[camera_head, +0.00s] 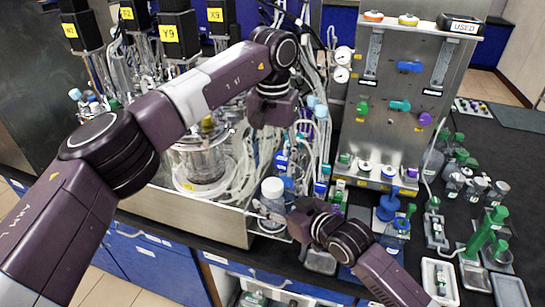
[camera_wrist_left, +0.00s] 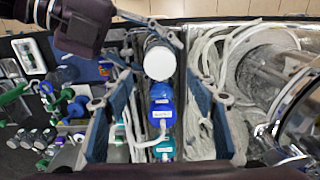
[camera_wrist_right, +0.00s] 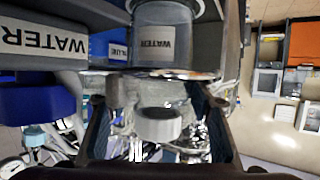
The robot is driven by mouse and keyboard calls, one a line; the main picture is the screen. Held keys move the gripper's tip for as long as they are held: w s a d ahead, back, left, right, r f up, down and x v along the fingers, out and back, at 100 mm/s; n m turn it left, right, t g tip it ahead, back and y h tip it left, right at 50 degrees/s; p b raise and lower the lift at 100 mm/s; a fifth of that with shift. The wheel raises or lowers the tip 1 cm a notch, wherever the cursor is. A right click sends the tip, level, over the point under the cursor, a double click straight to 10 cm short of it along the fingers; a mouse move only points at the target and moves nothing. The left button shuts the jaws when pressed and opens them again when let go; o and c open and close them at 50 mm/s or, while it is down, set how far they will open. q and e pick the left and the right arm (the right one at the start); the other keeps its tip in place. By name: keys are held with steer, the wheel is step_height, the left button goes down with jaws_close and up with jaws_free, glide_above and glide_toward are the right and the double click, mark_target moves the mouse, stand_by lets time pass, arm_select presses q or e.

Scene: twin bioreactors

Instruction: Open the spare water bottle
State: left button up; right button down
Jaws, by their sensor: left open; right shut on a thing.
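The spare water bottle (camera_head: 270,206), with a white cap (camera_head: 272,187), stands upright near the bench's front edge. My right gripper (camera_head: 279,218) is shut on its body from the right side, below the cap. In the right wrist view the bottle's WATER label (camera_wrist_right: 156,43) and white cap (camera_wrist_right: 158,128) show upside down. My left gripper (camera_wrist_left: 160,100) is open and empty, pointing down. In the left wrist view the white cap (camera_wrist_left: 158,62) lies between the lines of its fingers, towards the top of the picture and apart from them. In the head view its fingertips are hard to make out.
A blue-capped bottle (camera_wrist_left: 161,98) and a teal-capped one (camera_wrist_left: 165,150) stand behind the held bottle. A glass bioreactor (camera_head: 200,165) with tubing stands to the left. Small green-capped bottles (camera_head: 455,165) crowd the right.

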mark_target(272, 184)
arm_select(q)
step_height(272, 184, down, 7)
stand_by(0.3)
steer(key=shift+c, duration=0.2)
